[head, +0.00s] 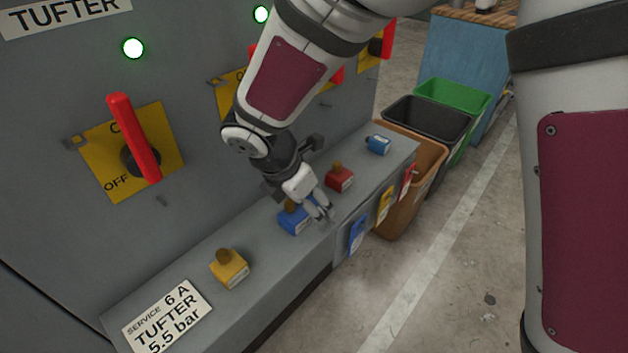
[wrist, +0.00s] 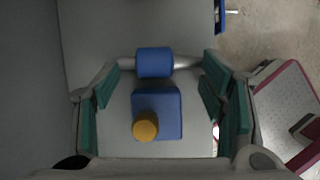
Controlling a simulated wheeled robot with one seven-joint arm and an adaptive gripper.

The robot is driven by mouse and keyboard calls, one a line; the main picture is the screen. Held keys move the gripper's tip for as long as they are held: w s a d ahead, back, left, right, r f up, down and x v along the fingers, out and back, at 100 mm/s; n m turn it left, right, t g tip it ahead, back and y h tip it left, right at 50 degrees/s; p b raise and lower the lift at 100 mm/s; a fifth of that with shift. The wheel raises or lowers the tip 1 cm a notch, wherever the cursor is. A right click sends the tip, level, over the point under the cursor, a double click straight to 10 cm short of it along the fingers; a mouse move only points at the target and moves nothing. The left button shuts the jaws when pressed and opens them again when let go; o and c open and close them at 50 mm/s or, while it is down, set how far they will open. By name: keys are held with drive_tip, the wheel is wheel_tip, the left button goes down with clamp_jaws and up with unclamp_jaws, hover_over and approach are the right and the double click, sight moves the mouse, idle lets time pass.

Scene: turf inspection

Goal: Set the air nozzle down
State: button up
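A blue cylinder with bright metal ends, which looks like the air nozzle (wrist: 155,62), lies crosswise at the fingertips in the wrist view. Its metal ends reach close to the two fingers; I cannot tell whether they touch. I cannot make it out clearly in the head view. My gripper (wrist: 160,85) has its green-padded fingers spread wide; it also shows low over the grey ledge in the head view (head: 312,203). A blue block (head: 293,217) with an orange-brown knob sits below the gripper, between the fingers in the wrist view (wrist: 165,108).
On the ledge (head: 190,265) stand a yellow block (head: 230,268), a red block (head: 340,178) and another small blue item (head: 378,144). Coloured tags hang on its front edge. The grey cabinet with a red-handled switch (head: 135,140) rises behind. Bins (head: 430,118) stand past the ledge's far end.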

drive_tip(key=shift+s+d+f, duration=0.1)
drive_tip(key=shift+s+f, duration=0.05)
drive_tip(key=shift+f, duration=0.1)
drive_tip(key=c, duration=0.9)
drive_tip(key=shift+s+d+f, duration=0.1)
clamp_jaws()
drive_tip(key=shift+d+r+p, duration=0.15)
drive_tip(key=shift+r+p, duration=0.2)
drive_tip(key=shift+r, duration=0.05)
wheel_tip(320, 180, up, 7)
drive_tip(key=p, duration=0.3)
drive_tip(key=s+d+b, duration=0.4)
drive_tip(key=s+d, duration=0.7)
drive_tip(key=d, duration=0.4)
drive_tip(key=shift+s+f+b, duration=0.3)
